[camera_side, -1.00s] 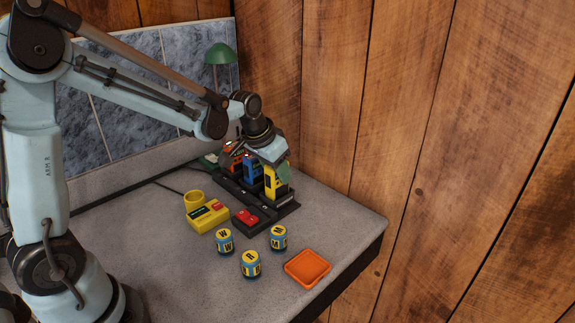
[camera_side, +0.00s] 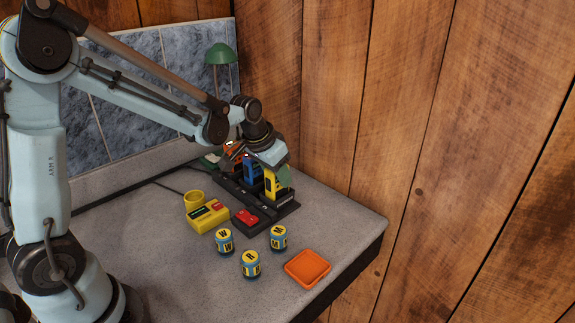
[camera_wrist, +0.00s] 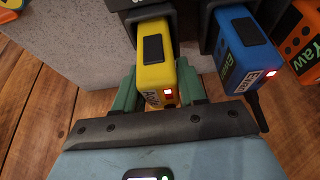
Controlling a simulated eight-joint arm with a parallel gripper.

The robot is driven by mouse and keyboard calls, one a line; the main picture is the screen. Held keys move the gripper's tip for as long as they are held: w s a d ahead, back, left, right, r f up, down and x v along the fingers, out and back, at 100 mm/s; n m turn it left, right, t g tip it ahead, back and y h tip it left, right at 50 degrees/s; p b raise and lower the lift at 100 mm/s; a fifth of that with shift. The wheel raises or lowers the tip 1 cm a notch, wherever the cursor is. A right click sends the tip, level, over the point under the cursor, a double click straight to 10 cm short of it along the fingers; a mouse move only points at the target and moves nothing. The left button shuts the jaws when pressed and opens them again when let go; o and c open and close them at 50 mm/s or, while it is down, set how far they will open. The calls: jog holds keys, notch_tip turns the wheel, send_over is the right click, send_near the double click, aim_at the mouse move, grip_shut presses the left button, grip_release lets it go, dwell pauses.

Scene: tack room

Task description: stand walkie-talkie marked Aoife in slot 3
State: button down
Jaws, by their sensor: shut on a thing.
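A yellow walkie-talkie (camera_side: 272,187) stands upright at the right end of a black slotted rack (camera_side: 284,209). My gripper (camera_side: 278,174) is shut on it from above, with a green finger on each side. In the wrist view the yellow walkie-talkie (camera_wrist: 155,62) sits between the fingers, its far end at a black slot of the rack (camera_wrist: 188,30).
A blue walkie-talkie (camera_wrist: 240,50) and an orange one (camera_wrist: 300,45) marked Yaw stand beside it. A green lamp (camera_side: 220,54) stands behind.

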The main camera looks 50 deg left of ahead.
jog(key=shift+f, duration=0.1)
jog(key=c, duration=0.9)
grip_release()
jog(key=shift+v, duration=5.5)
jog(key=s+d+f+t, duration=0.1)
jog(key=s, duration=0.2)
jog(key=s+d+f, duration=0.1)
jog(key=s+d, duration=0.1)
jog(key=s, duration=0.2)
jog(key=s+d+f+t, duration=0.1)
jog(key=s+d, duration=0.1)
jog(key=s, duration=0.2)
jog(key=shift+s+f+t, duration=0.1)
jog(key=shift+s+t, duration=0.05)
jog(key=shift+t, duration=0.15)
